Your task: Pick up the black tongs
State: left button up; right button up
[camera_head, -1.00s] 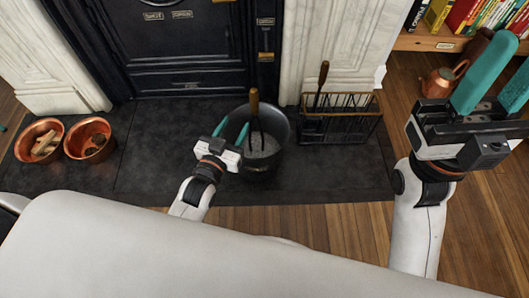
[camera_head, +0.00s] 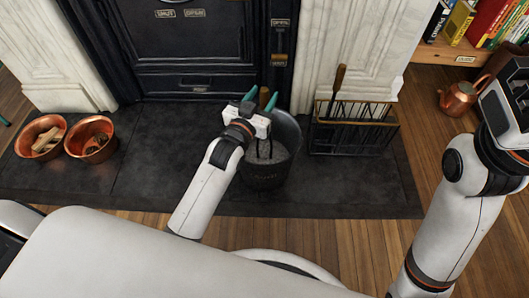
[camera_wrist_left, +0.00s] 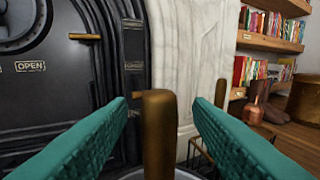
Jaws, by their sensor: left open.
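The black tongs (camera_head: 264,152) stand upright in a dark metal bucket (camera_head: 287,125), black prongs down and brown wooden handle up. My left gripper (camera_head: 263,97) is open at the handle, with one teal finger on each side of it. In the left wrist view the tongs' handle (camera_wrist_left: 157,135) rises between the two spread fingers, with gaps on both sides. The gripper body hides part of the tongs in the head view. My right gripper's body (camera_head: 508,105) is at the right edge; its fingers are out of the picture.
A black wire basket (camera_head: 352,135) holding another wooden-handled tool (camera_head: 338,80) stands right of the bucket. Two copper bowls (camera_head: 90,140) sit at left on the dark hearth. A copper kettle (camera_head: 458,98) is near the bookshelf. The hearth between bowls and bucket is clear.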

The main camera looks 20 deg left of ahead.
pick_arm(q)
jog(key=shift+w+d, duration=0.1)
jog(key=shift+w, duration=0.65)
jog(key=shift+c, duration=0.4)
grip_shut()
dwell(0.4)
jog(key=shift+r, duration=0.1)
